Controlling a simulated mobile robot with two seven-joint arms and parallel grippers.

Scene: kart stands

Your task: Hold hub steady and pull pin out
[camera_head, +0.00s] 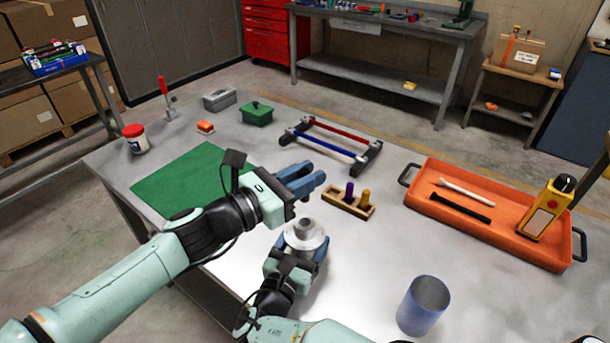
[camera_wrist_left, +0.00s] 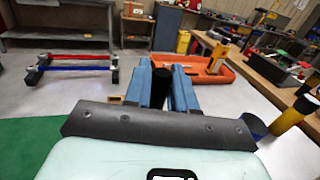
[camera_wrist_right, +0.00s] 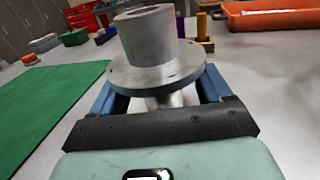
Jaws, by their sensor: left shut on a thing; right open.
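The grey flanged hub (camera_head: 305,233) stands upright on the grey table, with its round collar on top. In the right wrist view the hub (camera_wrist_right: 150,50) is between the blue fingers of my right gripper (camera_wrist_right: 162,95). The right gripper is open, its fingers on either side of the hub's lower part. My left gripper (camera_head: 312,180) is above and behind the hub, its fingers pointing right. In the left wrist view it is shut on a black pin (camera_wrist_left: 160,88), whose far end is partly hidden. The pin is clear of the hub.
A wooden block (camera_head: 336,205) with a purple and a yellow peg stands just beyond the hub. An orange tray (camera_head: 420,207) lies right, a blue cup (camera_head: 423,305) front right. A green mat (camera_head: 180,185) lies left, a red-and-blue rail frame (camera_head: 330,145) behind.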

